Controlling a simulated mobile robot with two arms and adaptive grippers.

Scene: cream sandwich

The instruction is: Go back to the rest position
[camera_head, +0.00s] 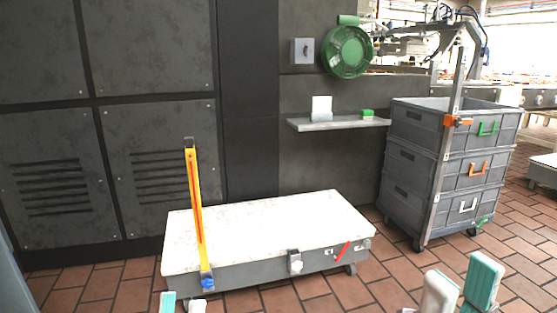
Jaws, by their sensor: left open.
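My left gripper (182,303) shows only as two fingertips, teal and white, at the bottom edge. They stand apart with nothing seen between them, in front of the low cart's front left corner. My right gripper (461,284) shows at the bottom right as two larger white and teal fingers, low in front of the brick floor. No object shows in either gripper. Both wrists are cut off by the bottom edge.
A low cart with a white top (270,225) stands ahead, a yellow upright (195,215) at its front left. Stacked grey crates (412,165) stand at the right. A wall shelf (338,124) and green round fan (347,52) are behind. Brick floor is clear between cart and crates.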

